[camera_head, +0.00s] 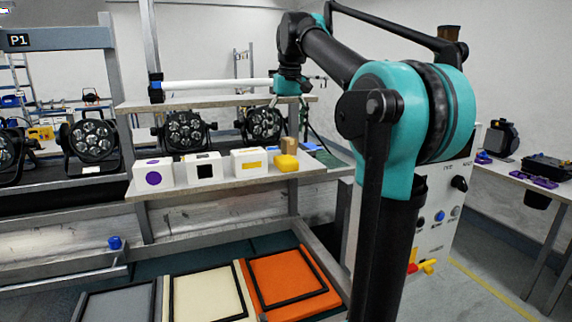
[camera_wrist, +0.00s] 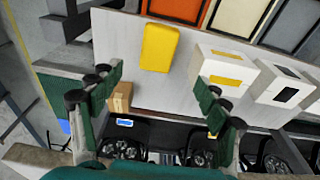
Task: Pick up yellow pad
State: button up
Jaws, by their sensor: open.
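The yellow pad (camera_head: 286,163) is a small, thick yellow block on a pale shelf (camera_head: 230,181), at the right end of a row of white boxes. In the wrist view the yellow pad (camera_wrist: 160,47) lies beyond my fingertips, roughly centred between them, with clear shelf around it. My gripper (camera_wrist: 159,77) is open, with its two green fingers spread apart and nothing between them. In the head view my gripper (camera_head: 288,86) is above the shelf, higher than the pad and apart from it.
A white box with a yellow mark (camera_head: 249,162) stands left of the pad; it shows in the wrist view (camera_wrist: 222,70). A small brown block (camera_head: 293,146) is behind the pad. Black par cans (camera_head: 264,124) stand behind. An orange tray (camera_head: 290,283) lies below in front.

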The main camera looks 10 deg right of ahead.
aim_at(286, 159)
jog(key=shift+w+f, duration=0.25)
jog(key=shift+f, duration=1.45)
jog(key=shift+w+f, duration=0.25)
jog(key=shift+f, duration=1.5)
jog(key=shift+w+f, duration=0.25)
jog(key=shift+f, duration=1.45)
jog(key=shift+f, duration=0.2)
jog(key=c, duration=1)
jog(key=shift+r, duration=0.1)
jog(key=shift+c, duration=0.2)
notch_tip(286, 159, up, 10)
jog(key=shift+r, duration=0.15)
